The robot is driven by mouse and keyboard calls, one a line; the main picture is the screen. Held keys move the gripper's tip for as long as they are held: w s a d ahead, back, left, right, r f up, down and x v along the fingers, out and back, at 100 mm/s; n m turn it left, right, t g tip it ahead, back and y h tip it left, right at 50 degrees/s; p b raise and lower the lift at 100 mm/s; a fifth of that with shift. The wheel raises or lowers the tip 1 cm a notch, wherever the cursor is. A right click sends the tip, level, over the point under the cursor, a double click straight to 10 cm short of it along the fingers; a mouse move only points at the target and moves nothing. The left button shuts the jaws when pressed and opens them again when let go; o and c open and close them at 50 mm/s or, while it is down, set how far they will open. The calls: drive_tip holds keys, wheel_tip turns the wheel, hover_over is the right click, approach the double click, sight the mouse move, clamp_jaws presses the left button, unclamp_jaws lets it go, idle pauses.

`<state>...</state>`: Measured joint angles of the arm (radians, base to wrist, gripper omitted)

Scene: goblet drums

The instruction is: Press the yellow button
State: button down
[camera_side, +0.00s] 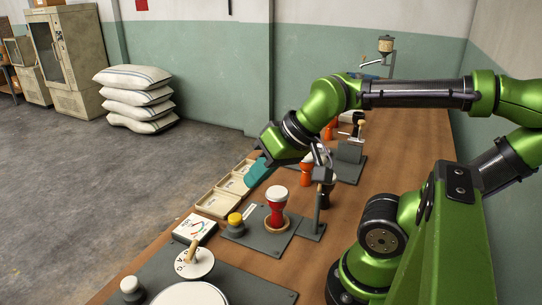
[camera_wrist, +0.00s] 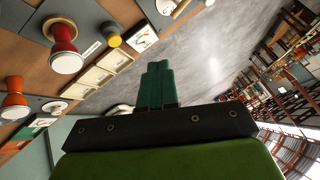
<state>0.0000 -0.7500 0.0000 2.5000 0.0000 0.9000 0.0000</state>
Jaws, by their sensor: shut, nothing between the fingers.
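The yellow button (camera_side: 235,218) stands on a dark grey base plate, left of a red and white goblet drum (camera_side: 277,207). It also shows in the wrist view (camera_wrist: 114,40), left of and above my fingertips. My gripper (camera_side: 250,183) has teal fingers that are closed together and empty. It is up and behind the button in the side view, over the area of the shallow trays, and does not touch the button. The closed fingers also show in the wrist view (camera_wrist: 158,66).
Shallow cream trays (camera_side: 214,204) line the table edge. A gauge (camera_side: 194,229), a lettered dial (camera_side: 193,263) and a pale button (camera_side: 131,287) stand nearer the camera. An orange drum (camera_side: 306,172) and an upright post (camera_side: 318,208) are near my arm.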

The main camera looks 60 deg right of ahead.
drive_tip(key=m+g+y, duration=0.3)
drive_tip(key=m+y, duration=0.3)
drive_tip(key=m, duration=2.2)
hover_over(238, 215)
wheel_tip(238, 215, down, 8)
drive_tip(key=shift+f, duration=0.15)
drive_tip(key=shift+f, duration=4.3)
